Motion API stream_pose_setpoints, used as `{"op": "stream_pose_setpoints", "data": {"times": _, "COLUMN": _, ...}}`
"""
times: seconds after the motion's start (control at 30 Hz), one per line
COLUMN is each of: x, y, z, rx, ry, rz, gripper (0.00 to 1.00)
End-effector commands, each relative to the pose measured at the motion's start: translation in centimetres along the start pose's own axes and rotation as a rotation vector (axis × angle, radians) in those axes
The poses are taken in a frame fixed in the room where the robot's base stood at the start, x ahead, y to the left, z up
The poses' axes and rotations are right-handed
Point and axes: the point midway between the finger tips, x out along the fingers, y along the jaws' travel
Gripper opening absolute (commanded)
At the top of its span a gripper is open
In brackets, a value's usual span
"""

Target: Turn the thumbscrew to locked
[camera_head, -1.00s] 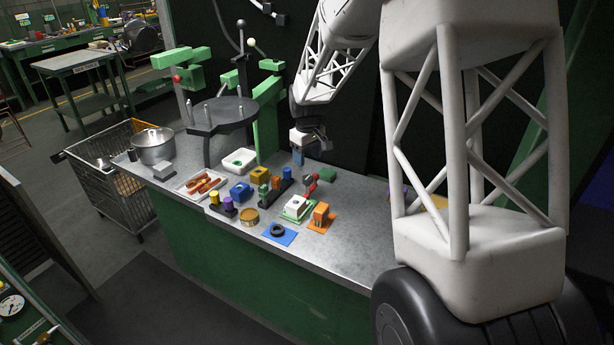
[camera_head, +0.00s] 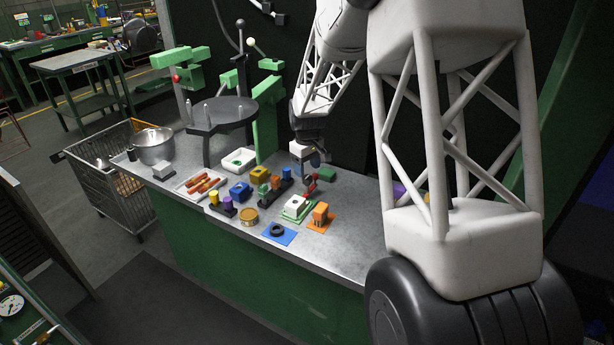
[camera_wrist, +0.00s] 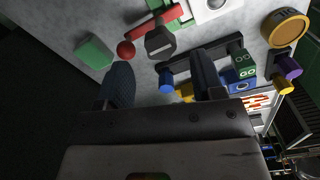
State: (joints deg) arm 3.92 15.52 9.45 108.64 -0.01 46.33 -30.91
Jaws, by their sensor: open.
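My gripper (camera_head: 312,161) is open over the right-hand part of the metal bench, low and just above a small red fixture (camera_head: 310,186). In the wrist view my gripper (camera_wrist: 161,75) has its two dark fingers well apart with nothing held between them. Beyond the fingertips is a dark grey knob-like block (camera_wrist: 160,41) beside a red bar (camera_wrist: 158,20), with a red ball (camera_wrist: 125,49) to its left. The thumbscrew may be part of this red fixture; I cannot tell for certain, nor read its position.
A green block (camera_wrist: 95,51) lies left of the red ball. A dark rail with coloured pegs and blocks (camera_wrist: 242,62) lies to the right, near the right finger. An orange block (camera_head: 320,212) and a white block on green (camera_head: 296,207) stand in front.

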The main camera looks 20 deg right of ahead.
Motion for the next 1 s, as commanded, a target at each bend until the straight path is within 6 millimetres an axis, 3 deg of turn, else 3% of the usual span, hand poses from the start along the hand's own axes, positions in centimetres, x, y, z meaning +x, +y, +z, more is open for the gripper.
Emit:
{"op": "stream_pose_setpoints", "data": {"times": 0.3, "x": 3.2, "y": 0.0, "z": 0.0, "rx": 0.000, "ry": -0.002, "rz": -0.001, "gripper": 0.62}}
{"op": "stream_pose_setpoints", "data": {"times": 0.7, "x": 3.8, "y": 0.0, "z": 0.0, "rx": 0.000, "ry": -0.001, "rz": 0.000, "gripper": 0.62}}
{"op": "stream_pose_setpoints", "data": {"times": 0.77, "x": 3.8, "y": 0.0, "z": 0.0, "rx": 0.000, "ry": -0.001, "rz": 0.000, "gripper": 0.56}}
{"op": "stream_pose_setpoints", "data": {"times": 1.0, "x": 3.8, "y": 0.0, "z": 0.0, "rx": 0.000, "ry": -0.001, "rz": 0.000, "gripper": 0.19}}
